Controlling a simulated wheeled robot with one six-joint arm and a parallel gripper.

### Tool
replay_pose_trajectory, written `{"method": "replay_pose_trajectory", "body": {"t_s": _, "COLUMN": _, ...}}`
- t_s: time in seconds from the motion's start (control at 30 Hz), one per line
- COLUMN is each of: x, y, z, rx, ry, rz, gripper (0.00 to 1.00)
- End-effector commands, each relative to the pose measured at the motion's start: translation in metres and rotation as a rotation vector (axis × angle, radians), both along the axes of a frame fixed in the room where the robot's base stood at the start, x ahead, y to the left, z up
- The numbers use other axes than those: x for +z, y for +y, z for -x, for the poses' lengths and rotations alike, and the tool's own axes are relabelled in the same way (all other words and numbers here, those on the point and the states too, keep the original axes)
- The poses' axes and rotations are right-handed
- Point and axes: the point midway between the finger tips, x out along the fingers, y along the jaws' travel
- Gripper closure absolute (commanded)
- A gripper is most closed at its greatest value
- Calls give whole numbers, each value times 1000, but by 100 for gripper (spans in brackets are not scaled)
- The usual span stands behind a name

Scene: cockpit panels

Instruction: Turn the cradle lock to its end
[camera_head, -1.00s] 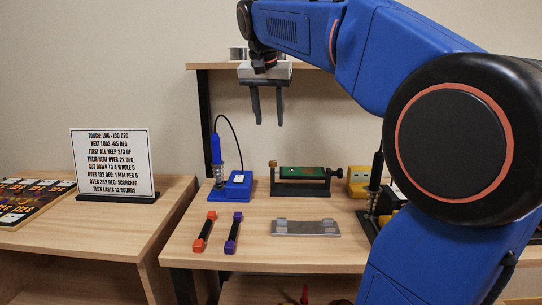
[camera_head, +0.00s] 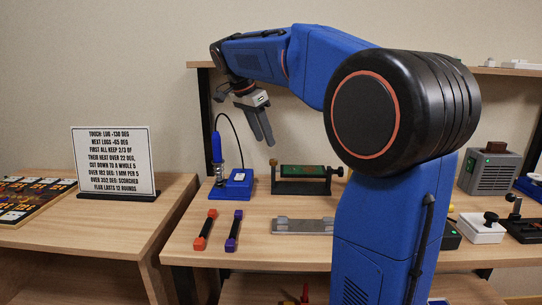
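The cradle (camera_head: 305,187) is a dark frame holding a green board (camera_head: 304,171), standing on the workbench behind the grey plate. It has a brassy knob (camera_head: 273,162) at its left end and a dark knob (camera_head: 340,171) at its right end. I cannot tell which part is the lock. My gripper (camera_head: 262,141) is above and slightly left of the cradle, tilted, with its dark fingers pointing down and right. The fingers look apart with nothing between them. They are clear of the cradle's left knob.
A blue soldering-iron stand (camera_head: 232,186) is left of the cradle. Orange-ended (camera_head: 205,230) and purple-ended (camera_head: 234,231) bars and a grey plate (camera_head: 303,226) lie in front. A text sign (camera_head: 114,163) stands left. A grey box (camera_head: 489,170) and a white switch box (camera_head: 482,228) are right.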

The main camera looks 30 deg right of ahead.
Motion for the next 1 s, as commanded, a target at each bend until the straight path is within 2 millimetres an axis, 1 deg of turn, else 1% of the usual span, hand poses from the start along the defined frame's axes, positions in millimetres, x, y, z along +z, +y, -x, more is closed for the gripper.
{"method": "replay_pose_trajectory", "body": {"t_s": 0.03, "x": -9, "y": -4, "z": 1, "rx": -2, "ry": 4, "rz": -1, "gripper": 60}}
{"method": "replay_pose_trajectory", "body": {"t_s": 0.2, "x": -37, "y": -15, "z": 0, "rx": -2, "ry": 4, "rz": -1, "gripper": 60}}
{"method": "replay_pose_trajectory", "body": {"t_s": 0.4, "x": -61, "y": -25, "z": -1, "rx": -1, "ry": 2, "rz": -1, "gripper": 60}}
{"method": "replay_pose_trajectory", "body": {"t_s": 0.6, "x": -72, "y": -30, "z": -2, "rx": 0, "ry": 0, "rz": 0, "gripper": 60}}
{"method": "replay_pose_trajectory", "body": {"t_s": 0.9, "x": -74, "y": -30, "z": -2, "rx": 1, "ry": 0, "rz": 0, "gripper": 60}}
{"method": "replay_pose_trajectory", "body": {"t_s": 0.97, "x": -74, "y": -30, "z": -2, "rx": 1, "ry": 0, "rz": 0, "gripper": 74}}
{"method": "replay_pose_trajectory", "body": {"t_s": 1.0, "x": -74, "y": -30, "z": -2, "rx": 1, "ry": 0, "rz": 0, "gripper": 84}}
